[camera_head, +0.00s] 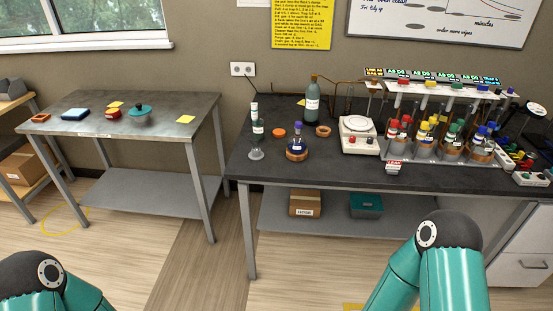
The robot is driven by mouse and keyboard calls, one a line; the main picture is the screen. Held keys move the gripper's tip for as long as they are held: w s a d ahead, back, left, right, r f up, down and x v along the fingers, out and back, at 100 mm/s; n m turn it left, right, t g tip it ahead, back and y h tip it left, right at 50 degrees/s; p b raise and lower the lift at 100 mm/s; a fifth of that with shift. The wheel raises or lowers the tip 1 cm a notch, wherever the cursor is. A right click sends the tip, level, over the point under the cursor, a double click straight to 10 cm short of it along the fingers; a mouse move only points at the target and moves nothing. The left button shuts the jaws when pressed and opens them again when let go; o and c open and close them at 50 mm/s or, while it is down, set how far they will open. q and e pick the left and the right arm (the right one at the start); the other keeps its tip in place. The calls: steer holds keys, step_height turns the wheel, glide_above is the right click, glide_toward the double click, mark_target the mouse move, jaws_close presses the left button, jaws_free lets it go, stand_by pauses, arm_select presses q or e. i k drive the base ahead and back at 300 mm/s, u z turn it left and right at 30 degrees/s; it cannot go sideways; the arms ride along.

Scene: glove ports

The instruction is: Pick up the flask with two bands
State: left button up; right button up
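A small round flask (297,148) with a narrow neck and dark blue contents stands in a brown ring on the dark bench, left of the middle. A taller narrow glass vessel (257,140) with a white label stands to its left. Several more vessels with red, yellow, green and blue tops stand in a rack (430,152) at the right. The bands on any flask are too small to make out. Both my arms show only as teal links at the bottom edge. Neither gripper is in view, and nothing shows as held.
A green bottle (312,103), an orange lid (279,132), an empty brown ring (323,130) and a white balance (359,135) stand on the dark bench (320,175). A grey table (90,125) stands left across a gap. The bench's front strip is clear.

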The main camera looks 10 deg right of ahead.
mark_target(296, 144)
steer(key=u, duration=0.25)
steer(key=k, duration=0.6)
steer(key=z, duration=0.2)
steer(key=i, duration=0.85)
steer(key=z, duration=0.65)
steer(key=i, duration=1.05)
steer(key=u, duration=0.55)
